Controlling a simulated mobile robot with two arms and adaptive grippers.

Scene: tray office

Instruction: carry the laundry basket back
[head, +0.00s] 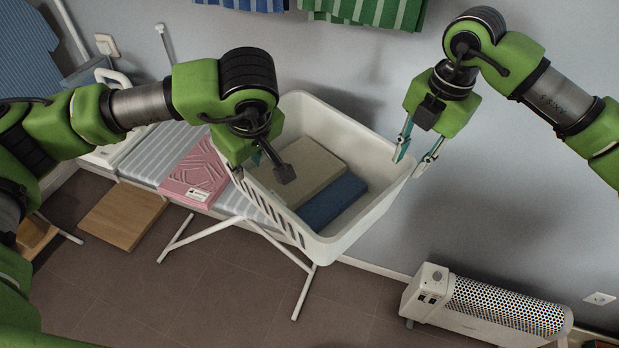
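The white laundry basket (349,251) has slotted sides and sits tilted in the picture, over the ironing board (237,207). I cannot tell whether it rests on the board. Inside lie a beige folded cloth (308,166) and a blue one (331,200). My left gripper (256,160) is at the basket's left rim; its fingers are mostly hidden by its own body. My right gripper (410,162) is at the right rim corner, its two fingers apart on either side of the rim; contact is unclear.
A pink folded cloth (196,170) lies on the striped ironing board left of the basket. A wooden board (122,215) is low at the left. A white heater (487,309) stands on the floor at right. Green cloths (365,10) hang above.

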